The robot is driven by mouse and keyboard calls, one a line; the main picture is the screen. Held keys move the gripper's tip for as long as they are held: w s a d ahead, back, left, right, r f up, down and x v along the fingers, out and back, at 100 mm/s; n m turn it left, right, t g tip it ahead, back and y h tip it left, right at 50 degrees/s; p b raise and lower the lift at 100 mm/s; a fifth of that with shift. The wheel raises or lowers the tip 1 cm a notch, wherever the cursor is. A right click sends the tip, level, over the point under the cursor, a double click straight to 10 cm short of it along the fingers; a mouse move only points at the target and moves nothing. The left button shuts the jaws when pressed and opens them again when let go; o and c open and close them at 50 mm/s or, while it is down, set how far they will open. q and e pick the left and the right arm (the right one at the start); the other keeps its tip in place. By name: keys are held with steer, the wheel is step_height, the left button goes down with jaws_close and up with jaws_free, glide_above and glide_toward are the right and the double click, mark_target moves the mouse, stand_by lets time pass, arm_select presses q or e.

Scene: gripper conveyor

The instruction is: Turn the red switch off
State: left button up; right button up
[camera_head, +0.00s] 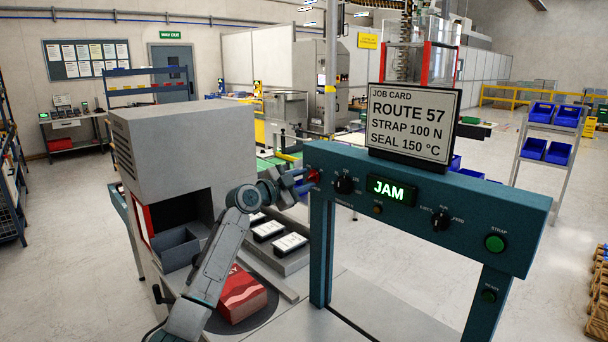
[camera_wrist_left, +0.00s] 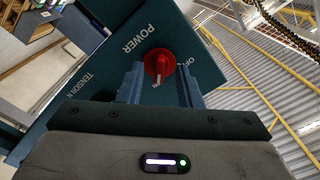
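The red switch (camera_wrist_left: 159,62) is a round red knob under the word POWER on the teal panel (camera_wrist_left: 205,62). In the head view the red switch (camera_head: 313,177) shows at the panel's left end, partly behind my gripper. My left gripper (camera_head: 303,180) reaches it from the left. In the left wrist view the fingers of my left gripper (camera_wrist_left: 159,82) are apart, one on each side of the knob's lower part. I cannot tell whether they touch it. The position labels around the knob are partly hidden and hard to read. My right gripper is not in view.
The panel also carries black dials (camera_head: 344,184), a lit JAM display (camera_head: 391,190) and a green STRAP button (camera_head: 495,243). A job card (camera_head: 413,121) stands on top. Below are a red parcel (camera_head: 242,294), a grey machine housing (camera_head: 185,140) and several white-labelled black items (camera_head: 268,230).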

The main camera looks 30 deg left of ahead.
arm_select(q)
steer(key=shift+w+d, duration=0.1)
steer(key=shift+w, duration=0.2)
jaws_close()
